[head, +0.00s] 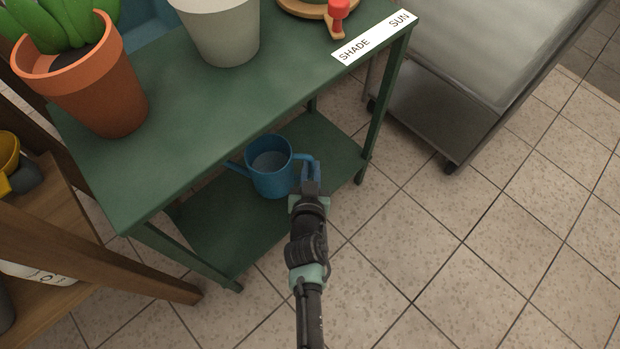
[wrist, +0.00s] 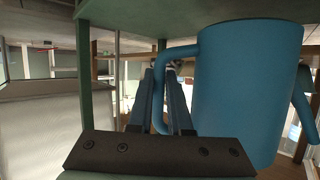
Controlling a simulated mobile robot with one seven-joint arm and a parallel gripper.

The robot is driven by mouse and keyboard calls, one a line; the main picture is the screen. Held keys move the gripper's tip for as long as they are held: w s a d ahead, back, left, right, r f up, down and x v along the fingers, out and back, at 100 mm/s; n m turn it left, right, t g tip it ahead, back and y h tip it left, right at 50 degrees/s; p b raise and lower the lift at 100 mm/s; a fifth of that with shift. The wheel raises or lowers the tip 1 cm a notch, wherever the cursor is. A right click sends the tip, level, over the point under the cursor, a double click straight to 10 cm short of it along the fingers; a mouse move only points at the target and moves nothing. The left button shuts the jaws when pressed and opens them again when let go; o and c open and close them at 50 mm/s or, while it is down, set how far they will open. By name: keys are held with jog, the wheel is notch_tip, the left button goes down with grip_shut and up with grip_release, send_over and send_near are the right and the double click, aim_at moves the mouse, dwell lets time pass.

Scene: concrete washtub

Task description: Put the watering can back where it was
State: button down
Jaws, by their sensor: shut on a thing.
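The blue watering can (head: 270,168) is upright at the lower shelf (head: 225,232) of the green table, below the tabletop. I cannot tell whether its base touches the shelf. Its spout points left and its handle points right, toward my gripper (head: 311,172). My gripper is shut on the handle. In the wrist view the can (wrist: 245,90) fills the right side, and the gripper fingers (wrist: 168,100) are at its handle. The fingertips are partly hidden in the head view.
The green tabletop (head: 180,110) overhangs the shelf and carries a terracotta pot (head: 90,90), a pale pot (head: 222,30) and a SHADE/SUN label (head: 374,37). A table leg (head: 385,110) stands right of the can. A metal cart (head: 440,105) is further right. A wooden rack is left.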

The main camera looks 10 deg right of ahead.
aim_at(310, 176)
notch_tip(310, 176, down, 3)
jog(key=b, duration=0.3)
jog(key=shift+w+f, duration=0.1)
jog(key=shift+f, duration=0.1)
jog(key=shift+r, duration=0.15)
jog(key=c, duration=1.3)
grip_release()
jog(key=shift+f, duration=0.35)
jog(key=o, duration=0.5)
jog(key=shift+c, duration=0.2)
jog(key=shift+r, duration=0.15)
